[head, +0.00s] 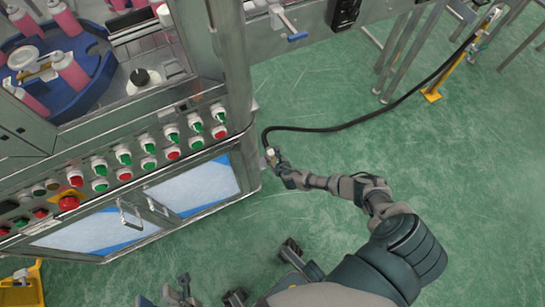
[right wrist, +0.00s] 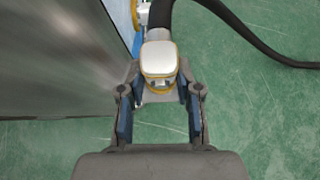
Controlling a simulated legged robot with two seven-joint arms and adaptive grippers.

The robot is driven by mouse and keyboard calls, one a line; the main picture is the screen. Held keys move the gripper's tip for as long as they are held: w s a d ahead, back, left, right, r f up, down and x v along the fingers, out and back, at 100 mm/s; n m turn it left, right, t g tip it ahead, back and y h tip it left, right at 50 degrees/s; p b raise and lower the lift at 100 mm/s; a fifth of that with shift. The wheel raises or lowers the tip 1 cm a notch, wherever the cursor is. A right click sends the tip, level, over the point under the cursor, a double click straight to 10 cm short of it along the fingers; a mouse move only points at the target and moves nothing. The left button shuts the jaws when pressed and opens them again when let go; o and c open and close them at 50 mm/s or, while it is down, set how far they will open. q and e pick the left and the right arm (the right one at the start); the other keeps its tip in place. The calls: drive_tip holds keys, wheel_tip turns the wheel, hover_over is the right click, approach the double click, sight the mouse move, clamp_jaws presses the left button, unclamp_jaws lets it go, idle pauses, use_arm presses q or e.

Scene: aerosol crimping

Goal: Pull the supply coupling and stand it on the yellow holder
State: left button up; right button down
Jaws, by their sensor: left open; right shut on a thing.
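The supply coupling (right wrist: 159,55), a pale metal block with gold edges, sits at the machine's corner on the end of a black hose (head: 345,126). My right gripper (head: 271,158) is shut on it; in the right wrist view the blue-padded fingers (right wrist: 160,98) close on both sides. Whether the coupling is still seated on the machine is not clear. A yellow holder (head: 22,287) stands at the lower left with a small pale piece on it, partly cut off by the frame. My left gripper (head: 174,295) is open and empty at the bottom edge.
The machine (head: 125,165) with its buttons and switches fills the left side. A yellow post with a foot (head: 432,95) stands at the upper right, near the hose's far end. The green floor (head: 440,170) to the right is clear.

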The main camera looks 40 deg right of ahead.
drive_tip(key=shift+s+a+f, duration=0.1)
drive_tip(key=shift+s+f, duration=0.1)
drive_tip(key=shift+r+p, duration=0.35)
drive_tip(key=shift+p, duration=0.15)
drive_tip(key=shift+w, duration=0.1)
drive_tip(key=c, duration=0.7)
unclamp_jaws()
drive_tip(key=shift+r, duration=0.1)
drive_tip(key=v, duration=1.1)
drive_tip(key=shift+s+r, duration=0.3)
